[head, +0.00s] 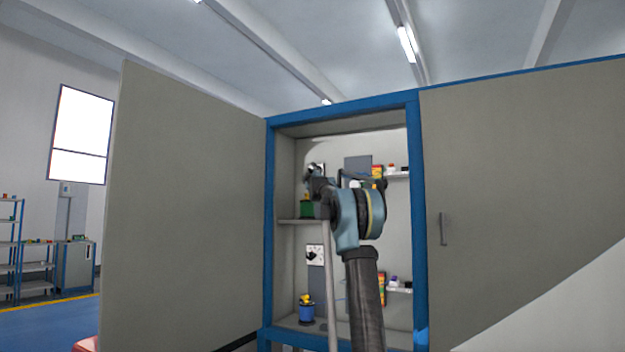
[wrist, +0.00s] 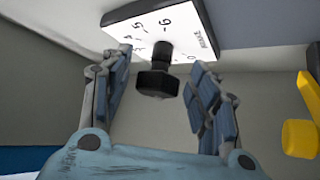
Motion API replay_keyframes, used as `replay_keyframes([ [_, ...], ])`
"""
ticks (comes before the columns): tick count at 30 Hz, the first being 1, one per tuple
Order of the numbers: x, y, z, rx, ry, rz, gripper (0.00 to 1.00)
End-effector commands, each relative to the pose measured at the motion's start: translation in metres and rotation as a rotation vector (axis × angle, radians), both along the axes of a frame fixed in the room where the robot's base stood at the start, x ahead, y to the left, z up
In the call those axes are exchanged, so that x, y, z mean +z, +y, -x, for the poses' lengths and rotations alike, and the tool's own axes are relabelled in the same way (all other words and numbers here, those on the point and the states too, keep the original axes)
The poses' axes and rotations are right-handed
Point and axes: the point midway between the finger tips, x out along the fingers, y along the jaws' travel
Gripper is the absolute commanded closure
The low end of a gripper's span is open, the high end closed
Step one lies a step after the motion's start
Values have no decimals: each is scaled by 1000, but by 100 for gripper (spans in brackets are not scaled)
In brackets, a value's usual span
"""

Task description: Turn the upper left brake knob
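The upper left brake knob (wrist: 157,82) is black, on a short shaft out of a white dial plate (wrist: 185,20) with numbers. In the wrist view it lies between the two fingers of my gripper (wrist: 158,64), with a gap on each side. My gripper is open; no finger visibly touches the knob. In the head view my gripper (head: 316,180) reaches into the cabinet's upper left and hides most of that knob. A lower knob (head: 312,255) on a white plate is in the compartment below.
The blue-framed cabinet (head: 271,220) has its left door (head: 190,200) swung open. A shelf (head: 288,221) bears a green object (head: 306,209). Small items stand on right shelves. A yellow object (wrist: 299,138) is right of my gripper in the wrist view.

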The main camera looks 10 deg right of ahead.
Motion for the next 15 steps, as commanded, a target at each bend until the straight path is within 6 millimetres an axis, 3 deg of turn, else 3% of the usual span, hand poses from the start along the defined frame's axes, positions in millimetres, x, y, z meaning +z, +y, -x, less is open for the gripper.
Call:
replay_keyframes([
  [8,-1,0,3,0,-1,0,45],
  [15,-12,-1,25,0,0,0,45],
])
